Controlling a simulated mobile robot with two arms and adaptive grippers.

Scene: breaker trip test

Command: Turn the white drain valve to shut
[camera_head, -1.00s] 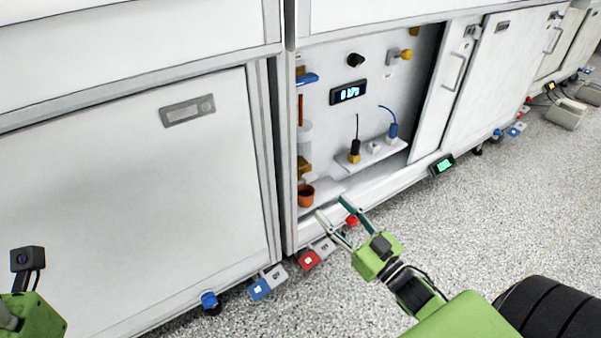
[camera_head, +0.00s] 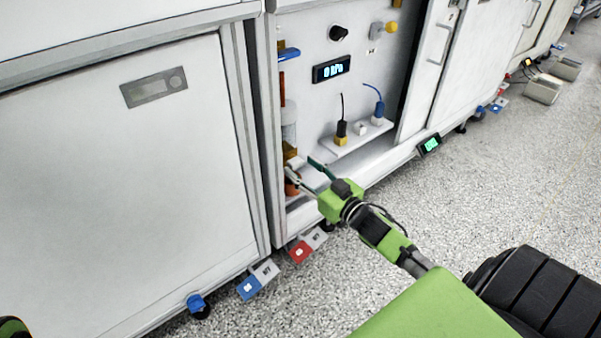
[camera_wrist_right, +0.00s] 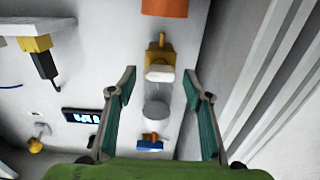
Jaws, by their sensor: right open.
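The drain valve has a white handle (camera_wrist_right: 158,73) on a yellow-brown body (camera_wrist_right: 160,50). In the wrist view the handle appears between my right fingertips, with a gap on both sides; its depth relative to them is hard to judge. In the head view the valve body (camera_head: 289,152) is under a clear cylinder (camera_head: 289,125), and my gripper partly hides the handle. My right gripper (camera_head: 300,166) is open at the left edge of the open cabinet. An orange cup (camera_head: 291,188) stands below the valve, partly hidden by the gripper. My left gripper is out of view.
A blue-handled valve (camera_head: 289,54) is above the cylinder. A display (camera_head: 331,69), a black knob (camera_head: 339,33) and a shelf (camera_head: 352,143) with plugs are to the right. The cabinet's left post (camera_head: 265,130) stands close beside the gripper. Tags (camera_head: 300,250) hang below.

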